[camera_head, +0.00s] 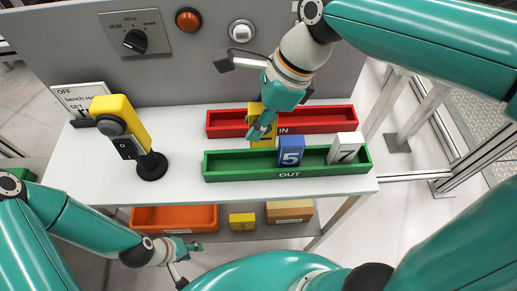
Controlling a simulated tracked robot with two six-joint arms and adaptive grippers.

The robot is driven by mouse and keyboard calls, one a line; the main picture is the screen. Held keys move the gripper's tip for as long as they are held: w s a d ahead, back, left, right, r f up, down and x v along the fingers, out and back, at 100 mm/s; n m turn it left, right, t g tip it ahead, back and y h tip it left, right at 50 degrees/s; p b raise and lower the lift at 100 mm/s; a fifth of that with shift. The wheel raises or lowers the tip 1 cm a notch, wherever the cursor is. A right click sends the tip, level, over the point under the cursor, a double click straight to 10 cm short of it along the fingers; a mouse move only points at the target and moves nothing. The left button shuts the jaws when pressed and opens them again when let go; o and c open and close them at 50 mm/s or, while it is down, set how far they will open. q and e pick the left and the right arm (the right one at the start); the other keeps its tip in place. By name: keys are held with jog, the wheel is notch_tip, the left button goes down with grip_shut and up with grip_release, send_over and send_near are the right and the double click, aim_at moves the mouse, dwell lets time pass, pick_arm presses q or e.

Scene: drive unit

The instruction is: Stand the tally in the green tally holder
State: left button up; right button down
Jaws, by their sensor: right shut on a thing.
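The yellow tally (263,140) is upright in my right gripper (262,126), which is shut on it. The fingers hide part of its face and its dark mark. Its lower end is at the back of the green tally holder (235,174), marked OUT; I cannot tell whether it touches. A blue tally marked 5 (291,151) and a white tally marked 7 (346,149) stand in that holder, right of the yellow one. My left gripper (192,246) is low at the front, below the table edge and away from the holder; its fingers are too small to read.
A red holder (340,113) marked IN lies behind the green one. A yellow-and-black post device (122,128) and a white sign (77,97) stand at left. A panel with a knob (135,40) rises behind. An orange bin (174,218) sits on the lower shelf.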

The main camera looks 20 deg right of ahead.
notch_tip(320, 180, down, 10)
jog(key=shift+r+b, duration=0.15)
jog(key=shift+b, duration=0.25)
jog(key=c, duration=0.9)
grip_release()
jog(key=shift+s, duration=0.1)
jog(key=p+v, duration=0.1)
jog(key=v, duration=1.1)
jog(key=shift+s, duration=0.1)
